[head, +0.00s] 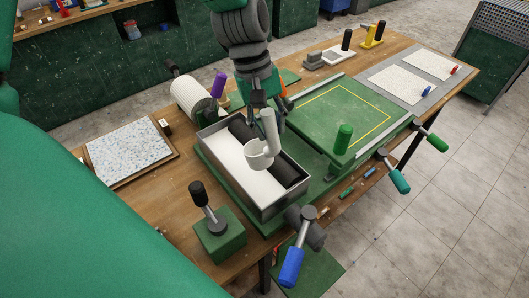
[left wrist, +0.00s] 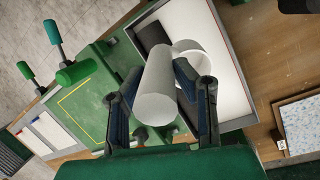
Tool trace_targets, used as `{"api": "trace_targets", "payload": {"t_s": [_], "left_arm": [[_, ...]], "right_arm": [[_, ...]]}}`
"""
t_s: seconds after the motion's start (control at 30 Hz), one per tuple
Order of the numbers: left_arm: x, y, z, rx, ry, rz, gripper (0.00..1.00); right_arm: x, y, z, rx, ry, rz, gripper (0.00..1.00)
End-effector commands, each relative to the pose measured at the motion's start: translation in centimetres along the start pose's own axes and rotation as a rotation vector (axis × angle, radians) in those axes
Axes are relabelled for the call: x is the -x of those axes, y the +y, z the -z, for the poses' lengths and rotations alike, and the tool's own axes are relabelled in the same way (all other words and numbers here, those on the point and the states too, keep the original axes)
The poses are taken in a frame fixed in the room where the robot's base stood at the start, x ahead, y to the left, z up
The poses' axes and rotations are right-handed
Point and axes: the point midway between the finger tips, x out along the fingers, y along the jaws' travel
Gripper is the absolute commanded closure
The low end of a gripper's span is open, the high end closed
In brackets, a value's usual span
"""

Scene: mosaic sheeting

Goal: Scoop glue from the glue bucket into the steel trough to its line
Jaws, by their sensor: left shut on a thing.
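My left gripper (head: 262,100) is shut on the upright handle of a pale grey scoop (head: 268,124). The scoop's round cup (head: 258,155) is over the steel trough (head: 282,205). In the left wrist view my left gripper (left wrist: 158,82) has a finger on each side of the scoop handle (left wrist: 156,88), with the cup (left wrist: 192,52) beyond it. The trough holds a white surface and a dark roller (head: 288,173). I cannot make out the trough's line or the cup's contents. No glue bucket is clearly recognisable. My right gripper is not in view.
A white drum (head: 190,97) with a dark handle stands behind the trough. A green plate (head: 340,112) with a yellow outline lies to the right. A speckled board (head: 128,153) is at left, and a green block (head: 219,236) with a black-knobbed lever is in front. Blue-handled crank (head: 291,266) sticks out at the front.

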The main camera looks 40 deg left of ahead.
Motion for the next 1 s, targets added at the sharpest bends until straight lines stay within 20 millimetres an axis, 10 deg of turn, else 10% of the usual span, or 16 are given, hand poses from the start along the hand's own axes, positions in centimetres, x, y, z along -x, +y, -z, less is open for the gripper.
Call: {"api": "trace_targets", "payload": {"t_s": [1.0], "left_arm": [[3.6, 0.6, -0.8, 0.000, -0.001, 0.000, 1.00]], "right_arm": [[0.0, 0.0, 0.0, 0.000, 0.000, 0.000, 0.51]]}}
